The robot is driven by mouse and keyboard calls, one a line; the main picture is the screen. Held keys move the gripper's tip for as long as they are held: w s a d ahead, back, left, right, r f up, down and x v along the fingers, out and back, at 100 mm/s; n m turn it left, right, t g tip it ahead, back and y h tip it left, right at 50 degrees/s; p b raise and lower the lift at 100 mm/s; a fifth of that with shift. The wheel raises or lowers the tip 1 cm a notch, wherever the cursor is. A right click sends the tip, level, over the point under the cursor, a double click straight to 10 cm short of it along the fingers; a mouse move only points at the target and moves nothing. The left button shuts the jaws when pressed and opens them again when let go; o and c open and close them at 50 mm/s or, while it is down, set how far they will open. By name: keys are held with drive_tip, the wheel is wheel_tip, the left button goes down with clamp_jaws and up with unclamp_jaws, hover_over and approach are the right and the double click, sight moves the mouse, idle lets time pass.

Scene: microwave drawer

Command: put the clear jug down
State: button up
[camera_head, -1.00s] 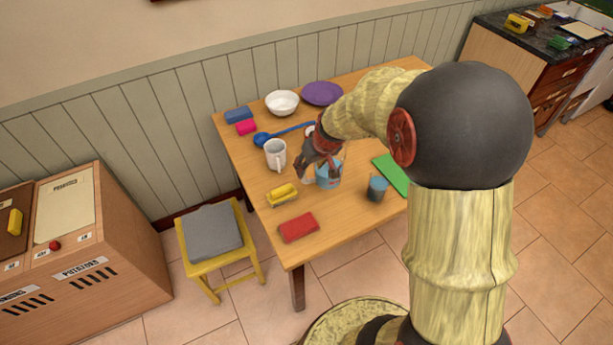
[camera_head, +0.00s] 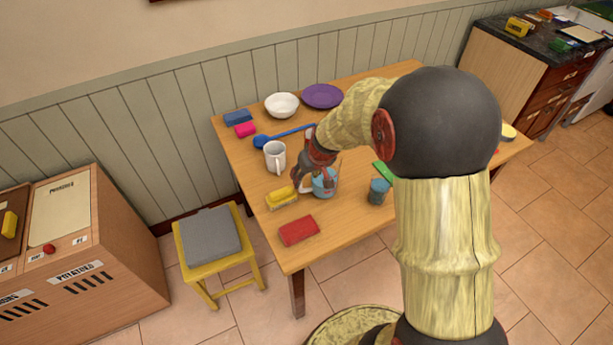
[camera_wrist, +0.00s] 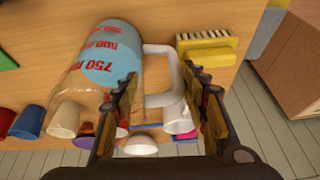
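The clear jug (camera_head: 325,181), with blue in its lower part, appears upright at the table's front middle. It also shows in the wrist view (camera_wrist: 108,52), with red volume marks and a pale handle (camera_wrist: 176,80). My gripper (camera_head: 306,184) is low beside the jug, on its left. In the wrist view my gripper (camera_wrist: 162,85) has its two fingers wide apart, with the handle in the gap and space around it. No firm grip on the handle shows. The contact between jug base and table (camera_head: 345,235) is not clearly visible.
A yellow brush (camera_head: 281,197) lies just left of the gripper, with a white mug (camera_head: 275,155) behind. A red block (camera_head: 299,231) lies in front and a blue-grey cup (camera_head: 379,191) stands right. A white bowl (camera_head: 282,105) and purple plate (camera_head: 322,96) are at the back.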

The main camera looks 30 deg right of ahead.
drive_tip(key=o, duration=0.5)
drive_tip(key=shift+c, duration=0.2)
drive_tip(key=shift+r, duration=0.1)
drive_tip(key=shift+s+r+p, duration=0.1)
drive_tip(key=shift+r+p, duration=0.25)
drive_tip(key=shift+r, duration=0.05)
drive_tip(key=s+a+r+p, duration=0.2)
drive_tip(key=s+a+r, duration=0.2)
drive_tip(key=s+r, duration=0.5)
drive_tip(key=s+a+r+p, duration=0.25)
drive_tip(key=s+r, duration=0.35)
drive_tip(key=r, duration=0.7)
drive_tip(key=s+a+r, duration=0.1)
drive_tip(key=s+r, duration=0.1)
drive_tip(key=s, duration=0.4)
drive_tip(key=s+a+r+t, duration=0.1)
drive_tip(key=s+a+r, duration=0.1)
drive_tip(key=s, duration=0.4)
drive_tip(key=shift+s+b, duration=0.15)
drive_tip(key=shift+b, duration=0.25)
drive_tip(key=shift+a+r, duration=0.1)
